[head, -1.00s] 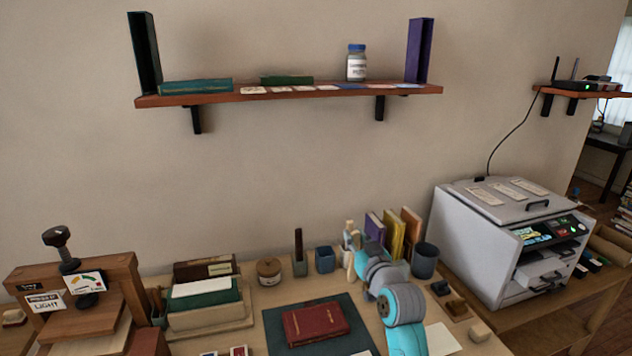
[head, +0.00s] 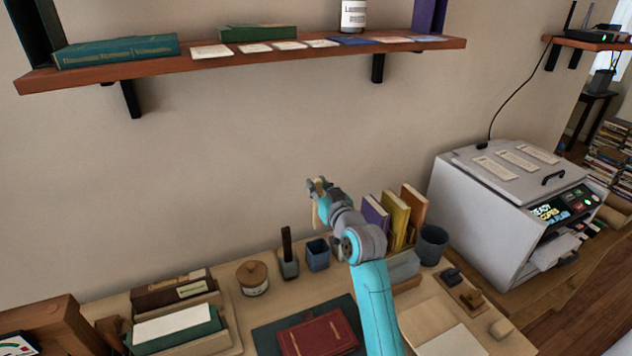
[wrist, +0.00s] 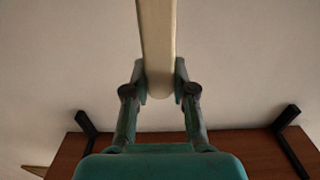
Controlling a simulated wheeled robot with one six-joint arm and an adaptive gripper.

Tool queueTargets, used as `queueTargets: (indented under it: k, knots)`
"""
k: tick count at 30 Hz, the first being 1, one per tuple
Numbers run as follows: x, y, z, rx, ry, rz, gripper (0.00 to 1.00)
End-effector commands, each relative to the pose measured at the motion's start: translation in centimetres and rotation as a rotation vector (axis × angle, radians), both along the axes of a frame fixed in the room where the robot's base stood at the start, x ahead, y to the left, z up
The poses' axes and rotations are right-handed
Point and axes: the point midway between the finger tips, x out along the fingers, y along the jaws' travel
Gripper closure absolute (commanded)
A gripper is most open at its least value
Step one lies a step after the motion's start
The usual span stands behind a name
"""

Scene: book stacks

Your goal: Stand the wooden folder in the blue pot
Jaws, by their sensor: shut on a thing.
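The wooden folder (wrist: 157,45) is a pale, flat stick with a rounded end. My gripper (wrist: 160,88) is shut on it near that end in the wrist view. In the head view my gripper (head: 319,188) holds the folder (head: 316,212) roughly upright in the air, and part of it is hidden by the gripper. The blue pot (head: 318,256) is a small square pot on the desk near the wall. It stands below the folder in the picture, and the two are apart. Its inside looks empty.
A lidded jar (head: 253,279) is further left. Upright books (head: 397,222) and a round dark cup (head: 432,246) stand to the right. A wall shelf (head: 330,58) hangs above.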

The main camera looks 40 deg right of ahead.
Motion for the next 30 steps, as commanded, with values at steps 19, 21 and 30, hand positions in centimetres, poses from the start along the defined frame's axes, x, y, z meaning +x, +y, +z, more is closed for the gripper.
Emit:
queueTargets:
  k: [19,21,30]
  knots:
    - [0.0,0.0,-4.4,-0.001,0.001,0.000,1.00]
    - [0.0,0.0,-4.9,0.001,0.002,0.000,1.00]
    - [0.0,0.0,-6.9,0.000,0.001,0.000,1.00]
